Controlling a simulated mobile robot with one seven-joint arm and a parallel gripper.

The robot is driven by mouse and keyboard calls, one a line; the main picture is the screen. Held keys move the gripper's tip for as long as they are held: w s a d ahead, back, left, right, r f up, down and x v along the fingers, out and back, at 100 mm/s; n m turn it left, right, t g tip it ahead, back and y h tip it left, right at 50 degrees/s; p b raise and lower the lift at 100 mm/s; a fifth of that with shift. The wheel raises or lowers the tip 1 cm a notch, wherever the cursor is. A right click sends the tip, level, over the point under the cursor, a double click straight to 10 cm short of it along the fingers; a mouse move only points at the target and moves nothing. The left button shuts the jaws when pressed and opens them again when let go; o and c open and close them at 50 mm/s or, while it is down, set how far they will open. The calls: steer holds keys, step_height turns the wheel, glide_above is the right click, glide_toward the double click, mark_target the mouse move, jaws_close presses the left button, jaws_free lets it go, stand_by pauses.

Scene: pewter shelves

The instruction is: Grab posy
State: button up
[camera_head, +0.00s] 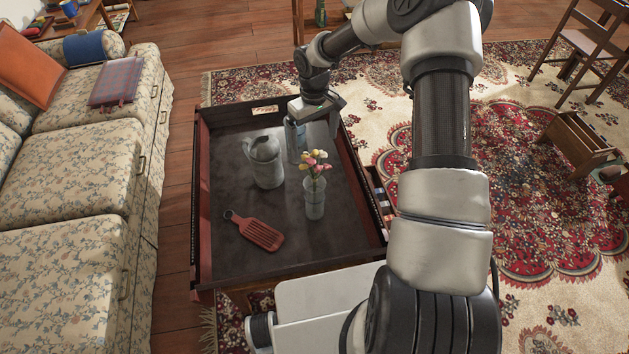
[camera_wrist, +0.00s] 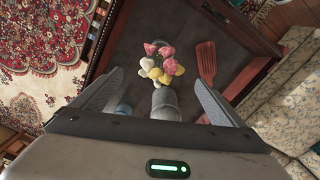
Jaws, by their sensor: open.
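The posy (camera_head: 314,165) is a small bunch of pink and yellow flowers in a grey vase (camera_head: 314,199), standing upright on the dark tray table. My gripper (camera_head: 296,137) is above the far part of the tray, beyond and a little left of the posy. In the wrist view my gripper (camera_wrist: 158,95) has its two fingers spread wide with nothing held. The fingers look apart from the flowers.
A grey pitcher (camera_head: 266,168) stands left of the posy, close to my gripper. A red slotted spatula (camera_head: 260,235) lies at the front left. The tray table (camera_head: 203,200) has raised walls. A floral sofa (camera_head: 75,240) stands to the left.

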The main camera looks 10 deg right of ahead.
steer(key=b, duration=0.1)
glide_above(315, 186)
steer(key=w, duration=0.1)
step_height(315, 186, down, 14)
steer(key=shift+w+r, duration=0.1)
steer(key=c, duration=1.3)
